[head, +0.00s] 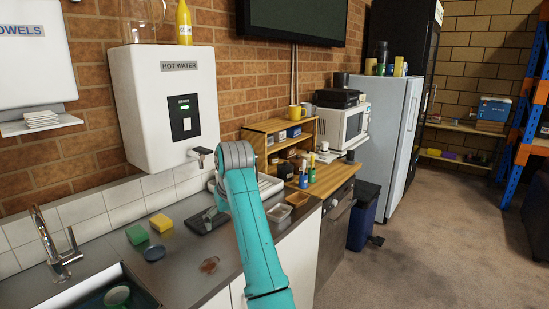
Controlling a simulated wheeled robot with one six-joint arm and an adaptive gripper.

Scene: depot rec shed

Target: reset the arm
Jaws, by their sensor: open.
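My teal arm (252,235) rises from the bottom middle over the counter's front edge. Its grey joint (236,156) is at the top, in front of the wall just right of the hot water unit. The rest of the arm beyond that joint is largely hidden behind the nearer link. I cannot make out my gripper's fingers or anything held in them.
The counter holds a green sponge (137,234), a yellow sponge (161,222), a dark flat item (203,221), a blue dish (154,252) and a reddish-brown spill (209,265). A hot water unit (165,105) hangs above. Open floor (430,235) lies right.

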